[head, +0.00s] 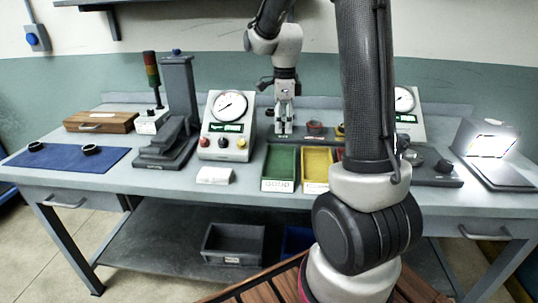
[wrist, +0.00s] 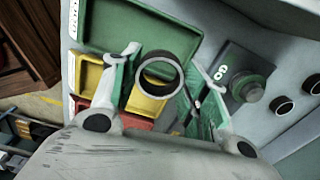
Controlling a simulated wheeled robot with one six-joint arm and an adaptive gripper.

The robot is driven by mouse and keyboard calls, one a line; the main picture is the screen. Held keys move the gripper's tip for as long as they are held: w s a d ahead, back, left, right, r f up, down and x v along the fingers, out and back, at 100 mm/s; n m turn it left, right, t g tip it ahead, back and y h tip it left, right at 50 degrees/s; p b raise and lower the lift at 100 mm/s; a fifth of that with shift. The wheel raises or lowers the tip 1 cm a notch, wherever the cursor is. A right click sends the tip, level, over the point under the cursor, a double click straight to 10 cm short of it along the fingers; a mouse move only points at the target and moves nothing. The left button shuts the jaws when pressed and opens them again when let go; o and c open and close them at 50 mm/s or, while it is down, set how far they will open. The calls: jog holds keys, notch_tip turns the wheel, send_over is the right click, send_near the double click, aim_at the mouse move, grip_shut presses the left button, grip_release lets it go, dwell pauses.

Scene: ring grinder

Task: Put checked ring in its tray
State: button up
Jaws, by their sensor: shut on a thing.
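My gripper (wrist: 158,84) is shut on a dark ring (wrist: 160,55), seen end-on between its two green-padded fingers in the wrist view. In the head view my gripper (head: 284,128) points down above the back of the bench, behind the trays; the ring is hard to make out there. The green tray (head: 280,166) and the yellow tray (head: 317,164) stand side by side. A red tray beside them is mostly hidden by my arm. The wrist view shows the green tray (wrist: 135,28), the yellow tray (wrist: 89,77) and part of the red tray (wrist: 137,123) below the gripper.
A dial gauge stand (head: 227,127) and a grey machine (head: 177,110) stand left of the trays. Two rings lie on a blue mat (head: 65,160) at far left. A wooden box (head: 100,122) is behind. A bright lit panel (head: 493,146) stands at right.

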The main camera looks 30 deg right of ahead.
send_over(280, 157)
notch_tip(280, 157, down, 6)
jog(key=shift+d, duration=0.1)
jog(key=shift+f, duration=2)
jog(key=shift+f, duration=0.1)
jog(key=o, duration=0.9)
